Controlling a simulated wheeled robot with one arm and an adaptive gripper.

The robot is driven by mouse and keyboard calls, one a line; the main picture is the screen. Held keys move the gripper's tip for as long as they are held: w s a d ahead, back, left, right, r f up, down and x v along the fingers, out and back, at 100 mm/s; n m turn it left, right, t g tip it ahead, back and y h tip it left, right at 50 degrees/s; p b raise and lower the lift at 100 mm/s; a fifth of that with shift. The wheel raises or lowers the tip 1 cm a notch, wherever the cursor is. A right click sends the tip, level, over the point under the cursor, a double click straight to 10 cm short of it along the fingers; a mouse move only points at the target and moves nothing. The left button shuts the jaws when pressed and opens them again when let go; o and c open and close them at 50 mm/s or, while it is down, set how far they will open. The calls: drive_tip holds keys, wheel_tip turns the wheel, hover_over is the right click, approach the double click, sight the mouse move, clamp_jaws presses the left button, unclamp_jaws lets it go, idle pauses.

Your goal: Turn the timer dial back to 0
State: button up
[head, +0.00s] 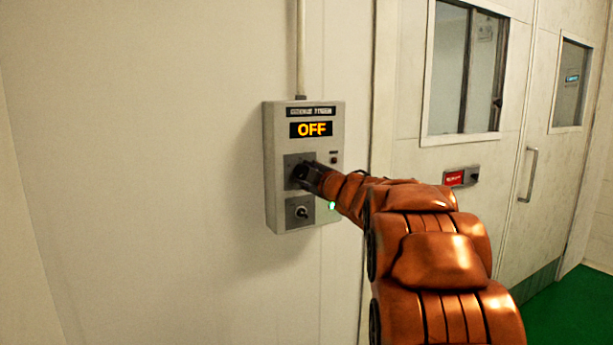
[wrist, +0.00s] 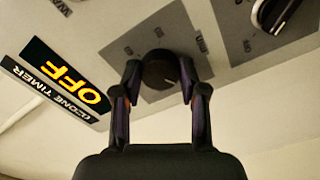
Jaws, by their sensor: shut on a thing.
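The timer box (head: 276,190) is mounted on the white wall in the head view, and its display (head: 311,129) reads OFF in orange. In the wrist view the display (wrist: 62,80) also reads OFF, above an OZONE TIMER label. In the head view my gripper (head: 303,173) is at the box's middle plate and covers most of the dial.
A second knob (head: 302,212) is on the lower plate, and it shows at the top right of the wrist view (wrist: 276,12). A conduit (head: 300,50) runs up from the box. Doors with windows (head: 465,70) and a red-labelled plate (head: 455,178) are to the right.

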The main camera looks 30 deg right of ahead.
drive_tip(key=o, duration=1.1)
drive_tip(key=shift+o, duration=0.2)
drive_tip(key=shift+s, duration=0.1)
drive_tip(key=s+a, duration=0.1)
drive_tip(key=s, duration=1)
drive_tip(key=shift+s, duration=0.4)
